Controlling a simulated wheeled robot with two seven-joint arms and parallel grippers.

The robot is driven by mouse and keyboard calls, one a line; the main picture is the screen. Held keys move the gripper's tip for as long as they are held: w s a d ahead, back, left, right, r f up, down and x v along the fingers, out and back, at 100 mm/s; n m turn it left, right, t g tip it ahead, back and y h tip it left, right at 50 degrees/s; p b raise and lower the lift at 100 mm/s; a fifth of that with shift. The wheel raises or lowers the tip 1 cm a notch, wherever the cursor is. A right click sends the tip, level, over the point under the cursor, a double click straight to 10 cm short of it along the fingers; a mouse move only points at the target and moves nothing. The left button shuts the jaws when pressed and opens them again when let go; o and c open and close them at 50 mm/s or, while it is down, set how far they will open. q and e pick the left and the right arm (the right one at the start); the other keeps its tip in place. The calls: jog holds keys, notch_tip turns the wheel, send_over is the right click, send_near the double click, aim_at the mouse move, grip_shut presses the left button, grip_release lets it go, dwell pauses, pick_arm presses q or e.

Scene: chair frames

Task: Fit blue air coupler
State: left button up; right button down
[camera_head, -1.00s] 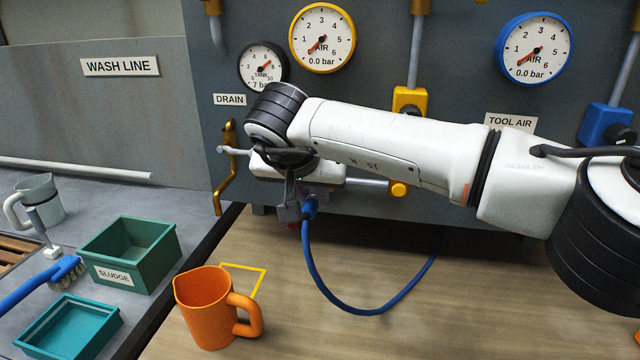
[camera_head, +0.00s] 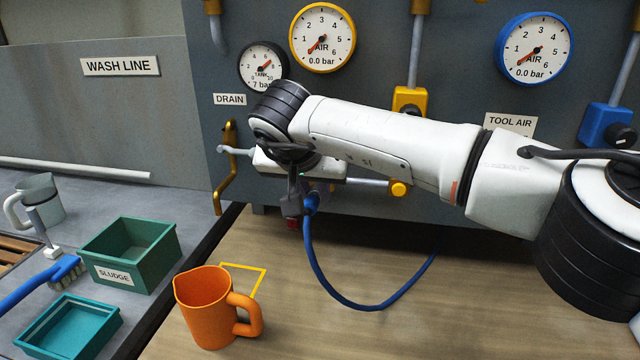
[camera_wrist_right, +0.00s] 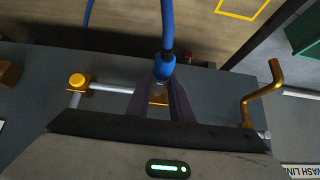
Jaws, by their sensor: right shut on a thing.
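The blue air coupler (camera_head: 310,204) sits at the end of a blue hose (camera_head: 350,304), in front of the grey panel. My right gripper (camera_head: 294,206) is shut on the coupler and holds it above the table near the panel's lower edge. In the right wrist view the coupler (camera_wrist_right: 163,69) sits between the fingers (camera_wrist_right: 160,98), with a brass-coloured end showing below it and the hose running up. A horizontal pipe with a yellow fitting (camera_head: 399,188) sticks out beside the gripper; it also shows in the wrist view (camera_wrist_right: 78,81). My left gripper is out of view.
An orange jug (camera_head: 208,308) stands on the wooden table by a yellow outline (camera_head: 256,268). A green sludge bin (camera_head: 128,254), a teal tray (camera_head: 70,328) and a brush (camera_head: 66,270) are at left. A brass drain handle (camera_head: 226,180) projects from the panel. Bare table lies at right.

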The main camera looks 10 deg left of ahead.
jog(key=shift+w, duration=0.6)
jog(key=shift+w+a, duration=0.1)
jog(key=c, duration=1.5)
grip_release()
jog(key=shift+s, duration=0.2)
